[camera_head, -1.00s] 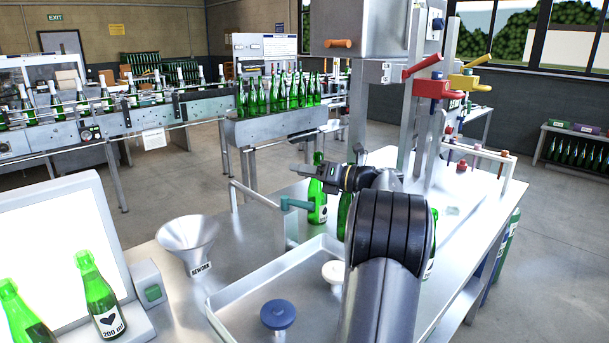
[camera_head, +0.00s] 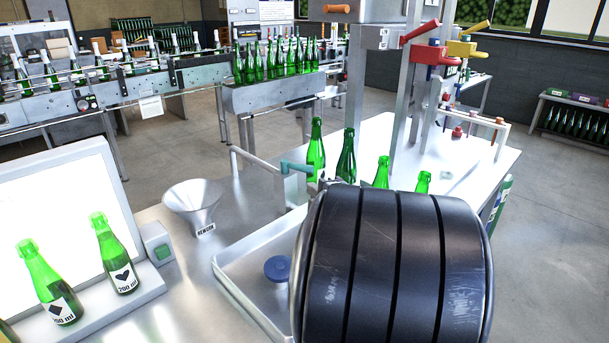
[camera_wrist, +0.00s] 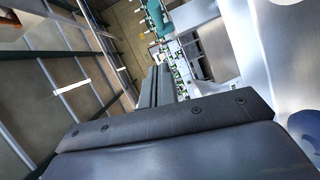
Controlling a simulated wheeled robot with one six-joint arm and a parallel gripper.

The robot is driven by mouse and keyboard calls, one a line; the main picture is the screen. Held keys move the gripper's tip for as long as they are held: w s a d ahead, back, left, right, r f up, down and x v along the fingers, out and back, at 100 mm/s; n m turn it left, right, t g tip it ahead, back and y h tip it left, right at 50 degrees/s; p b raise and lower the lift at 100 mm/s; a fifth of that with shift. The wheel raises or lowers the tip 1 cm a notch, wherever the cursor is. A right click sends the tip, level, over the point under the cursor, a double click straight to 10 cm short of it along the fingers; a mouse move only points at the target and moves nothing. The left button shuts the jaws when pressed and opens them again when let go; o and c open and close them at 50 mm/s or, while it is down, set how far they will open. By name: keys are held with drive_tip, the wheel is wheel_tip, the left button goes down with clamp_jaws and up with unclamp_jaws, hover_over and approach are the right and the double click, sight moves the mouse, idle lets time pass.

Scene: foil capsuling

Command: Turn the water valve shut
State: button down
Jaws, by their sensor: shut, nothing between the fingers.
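The water tap (camera_head: 262,164) has a grey pipe and a teal lever handle (camera_head: 297,168) beside the sink, in front of a green bottle. A teal part that looks like this lever shows in the wrist view (camera_wrist: 157,20), above the fingertips and apart from them in the picture. My gripper (camera_wrist: 158,78) shows in the wrist view with its narrow dark fingers together and nothing between them. In the head view my large dark arm link fills the lower right and hides the gripper.
A funnel (camera_head: 194,200) stands left of the sink. Several green bottles (camera_head: 346,157) stand close behind the tap. A lit panel with two bottles (camera_head: 115,255) is at the left.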

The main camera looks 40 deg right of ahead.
approach(299, 169)
drive_tip(key=w+a, duration=0.2)
drive_tip(key=w, duration=0.1)
drive_tip(key=shift+w+d+f+p, duration=0.1)
drive_tip(key=shift+w+d+p, duration=0.4)
drive_tip(key=shift+d, duration=0.4)
drive_tip(key=shift+w+d+f+p, duration=0.15)
drive_tip(key=shift+w+d+p, duration=0.1)
drive_tip(key=shift+w+d, duration=0.55)
drive_tip(key=shift+s, duration=0.1)
drive_tip(key=shift+d, duration=0.1)
